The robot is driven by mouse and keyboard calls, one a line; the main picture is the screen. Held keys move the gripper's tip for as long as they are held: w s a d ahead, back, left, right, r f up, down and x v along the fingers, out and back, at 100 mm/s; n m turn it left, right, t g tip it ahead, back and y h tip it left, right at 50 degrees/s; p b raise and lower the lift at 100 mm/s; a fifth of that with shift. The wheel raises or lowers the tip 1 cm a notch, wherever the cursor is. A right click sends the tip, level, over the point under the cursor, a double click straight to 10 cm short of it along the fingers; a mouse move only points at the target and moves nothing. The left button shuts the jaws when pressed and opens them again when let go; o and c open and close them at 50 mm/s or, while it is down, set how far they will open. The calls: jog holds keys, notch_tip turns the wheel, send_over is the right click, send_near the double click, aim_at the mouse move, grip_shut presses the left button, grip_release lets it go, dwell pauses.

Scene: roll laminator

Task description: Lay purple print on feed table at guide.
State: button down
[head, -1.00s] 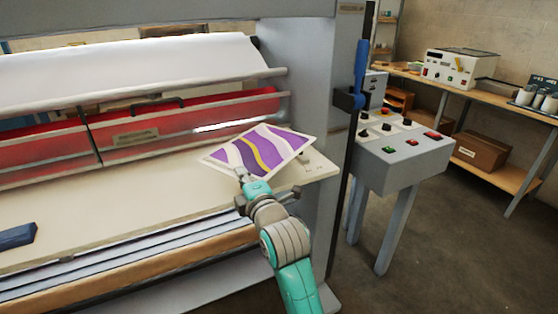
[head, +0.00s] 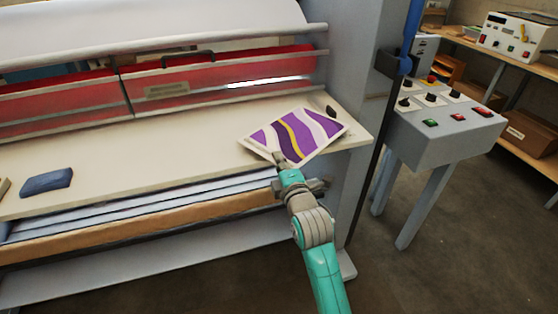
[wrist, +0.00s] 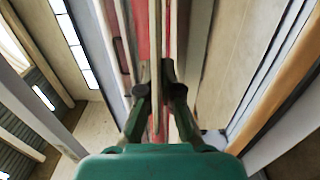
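The purple print (head: 297,137), with white and yellow wavy bands and a white border, is over the right end of the cream feed table (head: 130,150), turned at an angle to its front edge. My gripper (head: 281,163) is shut on the print's near edge. In the wrist view the two dark fingers of my gripper (wrist: 159,92) stand close together around a thin pale strip, likely the print edge-on. I cannot tell whether the print touches the table. A small dark piece (head: 331,111), possibly the guide, stands just beyond the print's far right corner.
The red laminator front (head: 215,85) and rollers run behind the table. A blue block (head: 46,181) lies at the table's left. A grey control box (head: 440,130) on legs stands to the right, past the upright frame (head: 355,60). The table's middle is clear.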

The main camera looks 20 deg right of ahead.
jog(key=shift+f, duration=0.5)
jog(key=c, duration=1.3)
grip_release()
jog(key=shift+r, duration=0.25)
jog(key=shift+s+r, duration=0.1)
jog(key=shift+s, duration=0.25)
jog(key=s, duration=1.1)
jog(key=shift+s, duration=0.2)
